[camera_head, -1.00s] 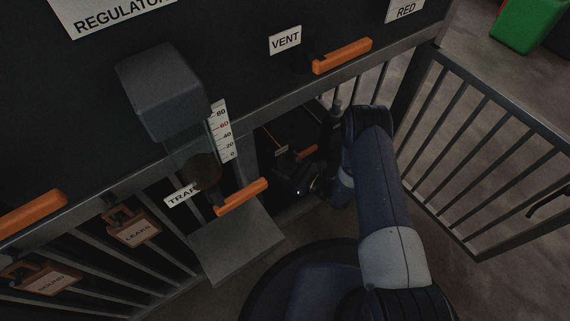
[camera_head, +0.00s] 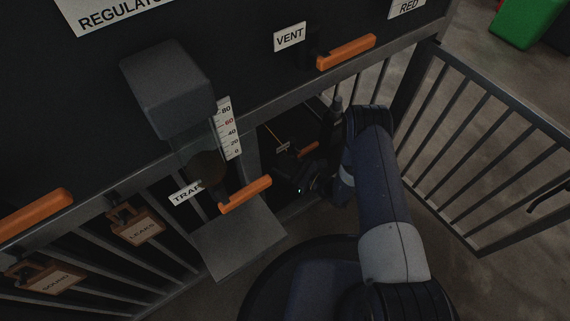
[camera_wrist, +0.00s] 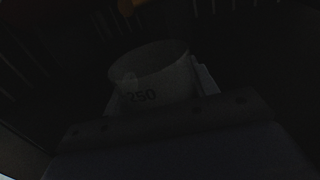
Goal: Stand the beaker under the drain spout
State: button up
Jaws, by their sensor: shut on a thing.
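The beaker (camera_wrist: 150,75), a pale cup marked 250, shows in the dark wrist view with its open rim toward the camera. My gripper (camera_wrist: 158,88) is shut on it, a fingertip pad on each side. In the head view my gripper (camera_head: 300,172) reaches into a dark opening at the foot of the panel; the beaker cannot be made out there. A small orange handle (camera_head: 308,149) and a small label (camera_head: 283,147) are in that opening. A blurred orange part (camera_wrist: 130,6) is at the top of the wrist view. I cannot make out the drain spout.
A trap handle (camera_head: 245,195) and grey shelf (camera_head: 238,242) are left of the opening. A vent handle (camera_head: 346,52) is above. A barred gate (camera_head: 490,150) stands open at right. Hanging tags (camera_head: 136,226) are on the bars at left.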

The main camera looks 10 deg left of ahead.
aim_at(292, 174)
jog(key=o, duration=1)
jog(key=shift+o, duration=0.2)
jog(key=shift+s+a+v, duration=0.1)
jog(key=shift+s+v, duration=0.2)
jog(key=shift+v, duration=1.2)
jog(key=shift+s+a+v, duration=0.1)
jog(key=shift+s+v, duration=0.15)
jog(key=shift+v, duration=1.2)
jog(key=shift+s+a+v, duration=0.1)
jog(key=shift+s+v, duration=0.2)
jog(key=shift+v, duration=1.2)
jog(key=p+v, duration=0.3)
jog(key=v, duration=0.7)
jog(key=shift+d, duration=0.4)
